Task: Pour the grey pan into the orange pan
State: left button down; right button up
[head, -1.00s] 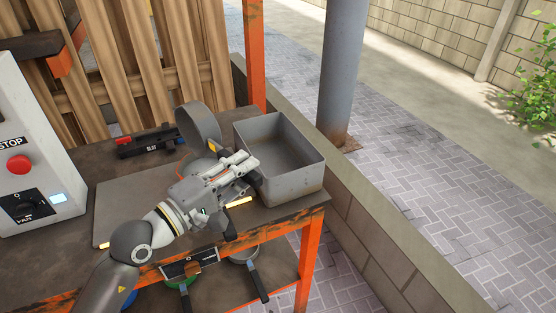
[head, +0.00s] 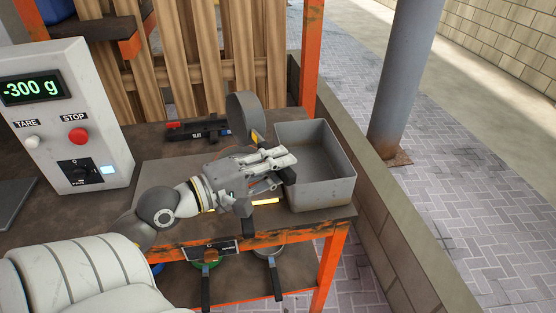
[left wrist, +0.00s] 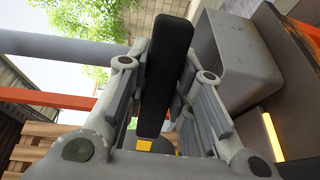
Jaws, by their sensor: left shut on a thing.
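The grey pan (head: 242,112) is tipped up on edge above the bench in the head view, beside the grey bin. My left gripper (head: 280,163) is shut on its dark handle (head: 290,174), which has a yellow band. In the left wrist view the black handle (left wrist: 168,75) lies between the fingers (left wrist: 165,95). My right gripper is not in view.
An open grey bin (head: 340,193) stands at the bench's right end. A control box (head: 75,150) reading -300 g is at left. A black tool (head: 198,131) lies behind. Green (head: 205,265) and grey (head: 270,250) pans sit below. A pillar (head: 405,85) stands beyond.

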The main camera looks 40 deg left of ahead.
pick_arm(q)
jog(key=shift+w+d+r+g+p, duration=0.25)
jog(key=shift+w+r+g+p, duration=0.35)
jog(key=shift+g+p, duration=0.55)
jog(key=w+g+y+p, duration=0.1)
jog(key=g+p, duration=0.1)
jog(key=p, duration=0.3)
jog(key=w+g+y+p, duration=0.1)
jog(key=g+p, duration=0.1)
jog(key=p, duration=0.3)
jog(key=w+d+g+p, duration=0.1)
jog(key=g+p, duration=0.1)
jog(key=p, duration=0.3)
jog(key=shift+w+f+y, duration=0.15)
jog(key=shift+f+y, duration=0.25)
jog(key=shift+w+d+r+g+y+p, duration=0.1)
jog(key=shift+w+g+y+p, duration=0.3)
jog(key=shift+g+p, duration=0.9)
jog(key=shift+w+d+r+g+y+p, duration=0.1)
jog(key=shift+g+y+p, duration=0.5)
jog(key=shift+g+p, duration=0.7)
jog(key=shift+w+d+g+y+p, duration=0.15)
jog(key=shift+g+y+p, duration=0.35)
jog(key=shift+g+p, duration=0.75)
